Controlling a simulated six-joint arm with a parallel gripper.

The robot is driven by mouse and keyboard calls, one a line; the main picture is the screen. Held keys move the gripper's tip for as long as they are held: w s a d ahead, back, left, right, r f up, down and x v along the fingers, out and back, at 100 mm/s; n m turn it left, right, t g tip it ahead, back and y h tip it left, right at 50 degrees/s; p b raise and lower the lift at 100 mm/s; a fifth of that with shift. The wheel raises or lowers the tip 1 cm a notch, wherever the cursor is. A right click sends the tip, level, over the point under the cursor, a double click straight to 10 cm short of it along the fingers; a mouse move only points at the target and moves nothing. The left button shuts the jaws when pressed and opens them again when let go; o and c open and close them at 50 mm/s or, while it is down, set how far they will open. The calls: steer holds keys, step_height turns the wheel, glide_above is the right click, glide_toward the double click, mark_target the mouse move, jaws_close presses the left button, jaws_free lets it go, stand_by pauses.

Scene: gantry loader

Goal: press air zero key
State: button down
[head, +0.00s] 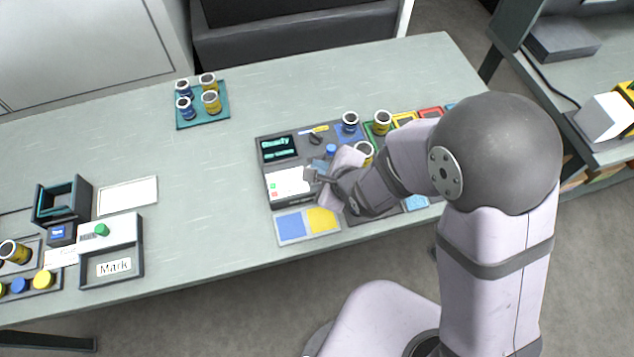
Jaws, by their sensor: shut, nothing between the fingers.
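The instrument panel (262,160) lies on the table right of its middle. Its dark display (279,148) reads "Ready" in green, with a smaller second line that I cannot read. Below the display is a white area (284,184) with small red and green marks. A blue knob or key (331,150) stands right of the display. I cannot tell which key is the air zero key; its label is not readable. My gripper (311,174) is shut and empty, at the right edge of the white area. Whether it touches the panel cannot be told. My wrist and arm hide the panel's lower right.
A blue and yellow pad (292,227) lies at the front edge. A teal tray (187,121) holds several vials at the back. A grey "Mark" station (133,262) stands left. The table's middle is clear.

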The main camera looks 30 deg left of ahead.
mark_target(319, 182)
steer(key=shift+f+b, duration=0.8)
steer(key=shift+f, duration=0.7)
steer(key=shift+f, duration=0.15)
stand_by(0.9)
steer(key=shift+f, duration=0.3)
steer(key=shift+f+b, duration=0.4)
steer(key=shift+b, duration=0.15)
stand_by(0.6)
steer(key=shift+r, duration=0.2)
steer(key=shift+r+p, duration=0.65)
steer(key=shift+p, duration=0.2)
step_height(319, 182, up, 5)
steer(key=p, duration=0.4)
steer(key=shift+p, duration=0.35)
